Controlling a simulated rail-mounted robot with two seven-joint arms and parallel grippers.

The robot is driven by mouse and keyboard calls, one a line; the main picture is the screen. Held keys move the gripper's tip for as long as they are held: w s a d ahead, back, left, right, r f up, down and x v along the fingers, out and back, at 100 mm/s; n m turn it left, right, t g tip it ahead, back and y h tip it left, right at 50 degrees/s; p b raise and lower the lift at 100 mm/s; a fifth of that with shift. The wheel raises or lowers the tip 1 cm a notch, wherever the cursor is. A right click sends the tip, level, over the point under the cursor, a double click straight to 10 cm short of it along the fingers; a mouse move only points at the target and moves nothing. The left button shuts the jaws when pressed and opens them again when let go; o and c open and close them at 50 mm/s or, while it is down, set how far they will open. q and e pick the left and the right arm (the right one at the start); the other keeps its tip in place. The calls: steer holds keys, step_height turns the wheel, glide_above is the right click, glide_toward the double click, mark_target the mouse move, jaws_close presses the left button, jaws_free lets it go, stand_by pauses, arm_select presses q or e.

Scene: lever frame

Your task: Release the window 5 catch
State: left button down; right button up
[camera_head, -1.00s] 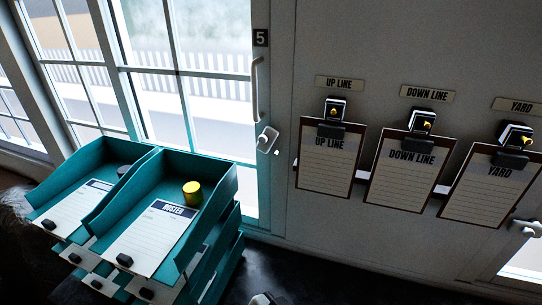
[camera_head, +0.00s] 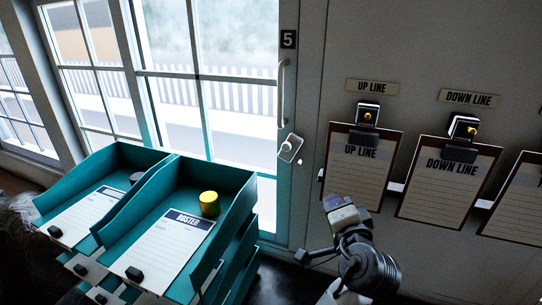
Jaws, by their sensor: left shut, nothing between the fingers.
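The window 5 catch (camera_head: 290,148) is a small pale metal plate with a lever on the right stile of the window (camera_head: 237,90), below a long pull handle (camera_head: 283,95). My left gripper (camera_head: 341,208) is shut and empty. It shows below and to the right of the catch, apart from it in the picture, in front of the lower edge of the UP LINE clipboard. My right gripper is not in view.
Teal stacked trays (camera_head: 244,215) with a ROSTER sheet (camera_head: 165,248) and a yellow cylinder (camera_head: 209,204) stand left of the catch. Clipboards UP LINE (camera_head: 352,185) and DOWN LINE (camera_head: 440,190) hang on the right wall. Nothing covers the catch in this view.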

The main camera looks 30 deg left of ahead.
arm_select(q)
steer(key=a+r+m+y, duration=0.2)
steer(key=m+y, duration=0.1)
steer(key=m+t+p, duration=0.1)
steer(key=m+p, duration=0.2)
steer(key=p, duration=0.1)
glide_toward(291, 144)
steer(key=w+d, duration=0.1)
steer(key=w, duration=0.2)
steer(key=a, duration=0.1)
steer(key=a+p, duration=0.1)
steer(key=w+a+r+p, duration=0.1)
steer(key=a, duration=0.1)
steer(key=shift+a, duration=0.1)
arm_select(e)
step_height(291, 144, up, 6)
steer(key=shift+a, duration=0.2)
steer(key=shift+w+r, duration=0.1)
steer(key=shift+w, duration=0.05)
